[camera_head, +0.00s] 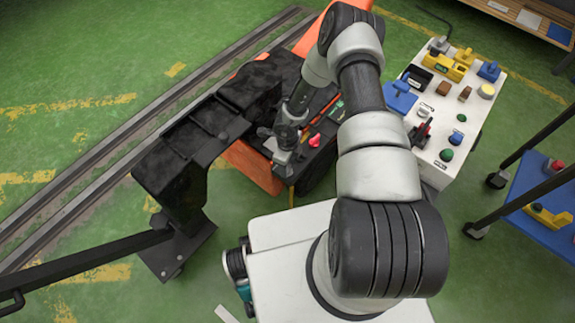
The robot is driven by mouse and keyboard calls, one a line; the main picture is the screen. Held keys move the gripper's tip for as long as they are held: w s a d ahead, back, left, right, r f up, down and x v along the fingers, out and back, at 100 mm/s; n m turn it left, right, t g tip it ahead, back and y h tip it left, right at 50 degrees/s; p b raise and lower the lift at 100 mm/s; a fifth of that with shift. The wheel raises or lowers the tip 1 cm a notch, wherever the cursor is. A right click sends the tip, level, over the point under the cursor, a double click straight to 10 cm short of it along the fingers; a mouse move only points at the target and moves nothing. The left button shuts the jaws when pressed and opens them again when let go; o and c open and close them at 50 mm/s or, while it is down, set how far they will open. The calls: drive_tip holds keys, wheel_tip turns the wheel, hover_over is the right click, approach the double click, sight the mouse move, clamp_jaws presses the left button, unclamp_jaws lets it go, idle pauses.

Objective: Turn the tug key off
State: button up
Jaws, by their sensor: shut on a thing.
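The tug is an orange and black vehicle (250,166) in the middle of the view, partly covered by my arm. My gripper (284,166) points down at the near left part of its dark top panel. The jaws are small here and seem shut on the tug key, which they and the wrist hide. Which way the key is turned cannot be seen. A pink-red knob (315,140) stands on the panel just right of my gripper, apart from it. A green and red item (334,107) lies farther back on the panel.
A black bracket-like arm (190,150) stands close left of my gripper. Rails (90,165) run behind it. A white control panel (455,105) with several knobs is at the right, beside a blue-shelved cart (548,200). Green floor is clear at upper left.

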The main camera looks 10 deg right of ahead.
drive_tip(key=n, duration=1.1)
drive_tip(key=shift+n, duration=1.9)
drive_tip(key=o, duration=1.1)
drive_tip(key=shift+c, duration=0.2)
wheel_tip(320, 180, up, 18)
drive_tip(key=p, duration=0.5)
drive_tip(key=shift+f, duration=0.25)
